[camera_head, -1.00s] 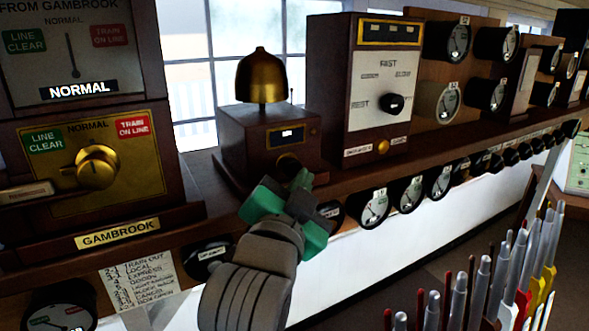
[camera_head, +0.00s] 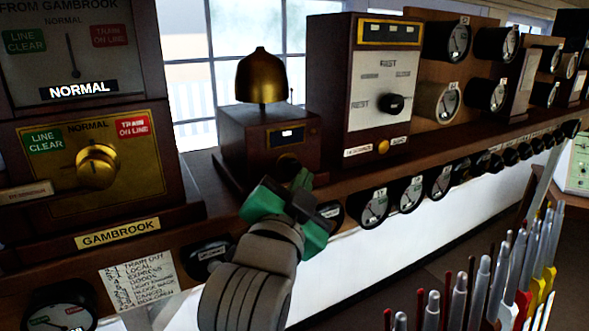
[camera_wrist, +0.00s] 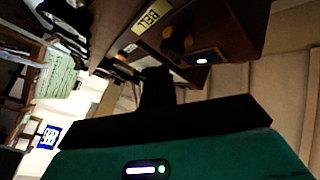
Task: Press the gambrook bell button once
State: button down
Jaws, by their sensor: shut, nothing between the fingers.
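A brass bell (camera_head: 262,77) stands on a dark wooden box (camera_head: 235,145) on the shelf. A dark round button (camera_head: 288,164) is on the box's front, partly hidden behind my gripper in the head view. The wrist view shows this button (camera_wrist: 177,40) beside a yellow plate reading BELL (camera_wrist: 146,17). My gripper (camera_head: 302,180) is shut and empty, its fingers (camera_wrist: 157,85) just below and in front of the button. I see no clear contact, and the exact gap cannot be told. A GAMBROOK plate (camera_head: 118,233) is on the instrument to the left.
The left instrument has a brass knob (camera_head: 97,166). Right of the bell box stands a tall wooden cabinet with a black knob (camera_head: 391,104). Round dials (camera_head: 373,207) line the shelf's front edge. Several levers (camera_head: 482,285) stand at the lower right. A code card (camera_head: 140,284) hangs below.

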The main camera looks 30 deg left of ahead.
jog(key=shift+w+a, duration=0.2)
jog(key=shift+a, duration=0.15)
jog(key=shift+w+a, duration=0.25)
jog(key=shift+a, duration=0.15)
dwell(0.7)
jog(key=shift+d, duration=0.1)
jog(key=shift+s+d, duration=0.5)
jog(key=shift+d, duration=0.2)
jog(key=s+d, duration=0.1)
jog(key=d, duration=0.1)
jog(key=s+d, duration=0.1)
jog(key=d, duration=0.1)
jog(key=shift+s+d+p, duration=0.1)
jog(key=shift+s+p, duration=0.2)
jog(key=shift+s, duration=0.05)
dwell(0.7)
